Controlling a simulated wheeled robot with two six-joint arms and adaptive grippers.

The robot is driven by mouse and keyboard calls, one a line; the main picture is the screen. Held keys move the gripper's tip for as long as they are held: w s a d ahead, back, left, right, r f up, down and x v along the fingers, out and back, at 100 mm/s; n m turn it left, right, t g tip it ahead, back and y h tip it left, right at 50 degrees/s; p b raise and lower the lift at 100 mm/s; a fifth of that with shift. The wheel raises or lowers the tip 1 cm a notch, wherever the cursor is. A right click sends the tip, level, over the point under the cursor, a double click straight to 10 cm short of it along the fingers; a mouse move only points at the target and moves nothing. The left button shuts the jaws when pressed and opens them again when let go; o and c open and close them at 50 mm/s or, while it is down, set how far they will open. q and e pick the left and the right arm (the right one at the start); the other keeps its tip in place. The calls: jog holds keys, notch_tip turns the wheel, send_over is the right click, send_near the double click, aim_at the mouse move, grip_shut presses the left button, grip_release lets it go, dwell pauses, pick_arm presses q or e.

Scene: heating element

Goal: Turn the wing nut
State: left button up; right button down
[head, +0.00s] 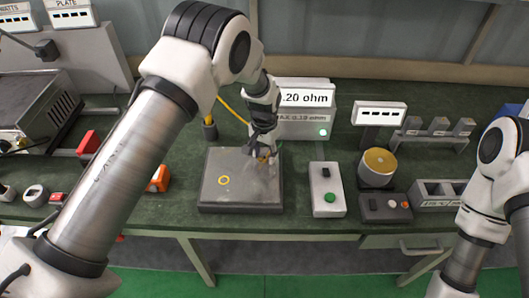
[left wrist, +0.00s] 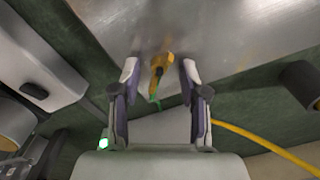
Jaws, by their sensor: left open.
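A small brass-yellow wing nut (left wrist: 160,64) shows in the left wrist view, at the edge of a grey metal plate, with a thin green piece beside it. In the head view the plate (head: 241,200) lies on the green bench, and the wing nut (head: 264,157) is partly hidden by my left gripper (head: 262,151) at the plate's back right. In the left wrist view the two fingers of my left gripper (left wrist: 160,76) are apart, one on each side of the wing nut, with gaps visible. My right arm shows at the right, but its gripper is out of view.
Behind stands a meter (head: 304,98) reading .20 ohm, with a yellow cable (left wrist: 262,140) nearby. Right of the plate are a control box with a green button (head: 326,188) and a brass-topped cylinder (head: 379,164).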

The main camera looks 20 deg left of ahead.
aim_at(264, 157)
pick_arm(q)
notch_tip(264, 157, up, 12)
dwell(0.3)
dwell(0.3)
